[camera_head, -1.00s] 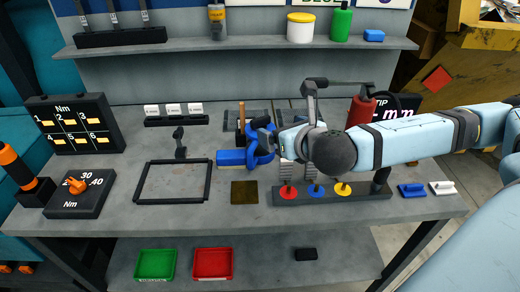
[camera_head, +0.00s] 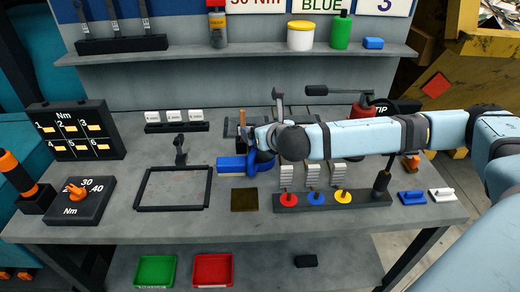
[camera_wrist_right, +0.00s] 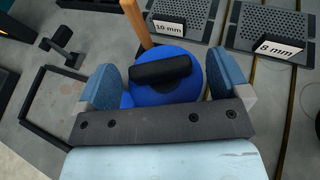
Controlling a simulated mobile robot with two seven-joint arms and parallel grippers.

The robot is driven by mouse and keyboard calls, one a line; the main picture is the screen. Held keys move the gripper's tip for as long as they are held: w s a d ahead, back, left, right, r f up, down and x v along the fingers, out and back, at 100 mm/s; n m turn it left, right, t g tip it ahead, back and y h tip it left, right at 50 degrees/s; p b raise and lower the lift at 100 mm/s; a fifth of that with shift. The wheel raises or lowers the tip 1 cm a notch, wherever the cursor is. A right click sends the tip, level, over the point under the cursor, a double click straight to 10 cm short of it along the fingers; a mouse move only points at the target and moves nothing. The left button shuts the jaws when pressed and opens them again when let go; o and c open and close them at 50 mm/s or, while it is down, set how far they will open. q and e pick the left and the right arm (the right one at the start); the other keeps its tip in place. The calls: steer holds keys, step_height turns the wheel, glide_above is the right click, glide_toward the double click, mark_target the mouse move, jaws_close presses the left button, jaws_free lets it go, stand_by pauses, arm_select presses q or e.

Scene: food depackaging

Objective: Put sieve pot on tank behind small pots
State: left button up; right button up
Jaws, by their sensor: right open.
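I can make out no sieve pot, tank or small pots; the pictures show a tool workbench (camera_head: 110,222). My right gripper reaches in over a blue vise-like tool (camera_head: 230,166) at the middle of the bench; the arm partly hides it. In the right wrist view the right gripper (camera_wrist_right: 160,88) is open. Its blue-grey fingers stand on either side of a round blue part (camera_wrist_right: 177,60) with a black bar across it. I cannot tell whether the fingers touch it. My left gripper is not in view.
A black frame (camera_head: 139,191) lies left of the blue tool. A rack with coloured knobs (camera_head: 376,201) runs along the front right. Perforated plates (camera_wrist_right: 180,8) lie behind. A shelf (camera_head: 270,50) crosses the back. Green (camera_head: 155,271) and red (camera_head: 213,270) trays stand below the bench.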

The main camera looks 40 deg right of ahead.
steer(key=shift+w+d+f, duration=0.1)
steer(key=shift+w+f, duration=0.15)
steer(key=shift+w, duration=0.25)
steer(key=shift+s, duration=0.1)
steer(key=c, duration=1.4)
steer(key=shift+c, duration=1.4)
steer(key=shift+r, duration=0.15)
